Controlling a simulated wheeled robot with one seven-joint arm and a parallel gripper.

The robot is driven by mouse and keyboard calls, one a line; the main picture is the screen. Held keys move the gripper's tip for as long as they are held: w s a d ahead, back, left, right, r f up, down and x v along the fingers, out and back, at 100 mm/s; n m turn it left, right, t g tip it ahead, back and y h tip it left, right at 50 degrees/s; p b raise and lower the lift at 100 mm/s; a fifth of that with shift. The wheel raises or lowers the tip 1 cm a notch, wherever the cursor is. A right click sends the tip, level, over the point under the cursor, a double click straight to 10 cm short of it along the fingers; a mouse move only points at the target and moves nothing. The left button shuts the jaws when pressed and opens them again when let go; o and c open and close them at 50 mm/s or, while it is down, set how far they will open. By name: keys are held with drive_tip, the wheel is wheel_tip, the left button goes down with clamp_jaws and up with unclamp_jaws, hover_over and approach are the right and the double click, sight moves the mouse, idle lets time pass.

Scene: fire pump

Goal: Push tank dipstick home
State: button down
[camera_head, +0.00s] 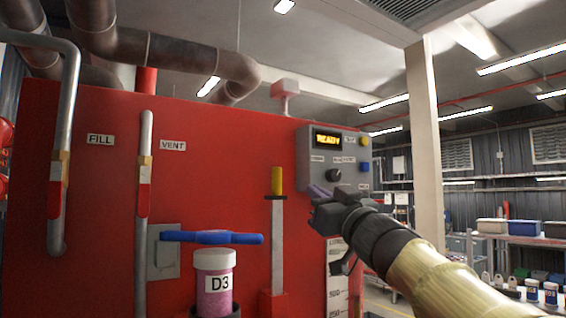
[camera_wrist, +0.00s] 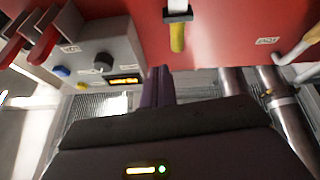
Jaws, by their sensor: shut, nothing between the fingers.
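The rod runs down into a red holder (camera_head: 272,304). In the wrist view the yellow handle (camera_wrist: 177,38) is at the top, upside down. My gripper (camera_head: 318,192) is right of the dipstick, in front of the grey control panel, and apart from the handle. Its purple fingers are together and empty; they also show in the wrist view (camera_wrist: 158,86).
The grey control panel (camera_head: 312,150) with a lit READY display is close behind my gripper. A blue lever (camera_head: 212,238) and a pink jar marked D3 (camera_head: 213,285) are left of the dipstick. FILL and VENT pipes stand farther left. A pale column (camera_head: 424,150) stands at right.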

wheel_tip(320, 180, up, 5)
drive_tip(key=s+a+n+g+y, duration=0.1)
drive_tip(key=s+n+y, duration=0.1)
drive_tip(key=s+y, duration=0.1)
drive_tip(key=shift+a+n+g, duration=0.4)
drive_tip(key=shift+w+r, duration=0.1)
drive_tip(key=r+p+x, duration=0.1)
drive_tip(key=p+x, duration=0.5)
drive_tip(key=x, duration=0.4)
drive_tip(key=f, duration=0.3)
drive_tip(key=f+b, duration=0.1)
drive_tip(key=shift+w+d+f, duration=0.15)
drive_tip(key=shift+w+f, duration=0.15)
drive_tip(key=shift+w, duration=0.1)
drive_tip(key=shift+f, duration=0.1)
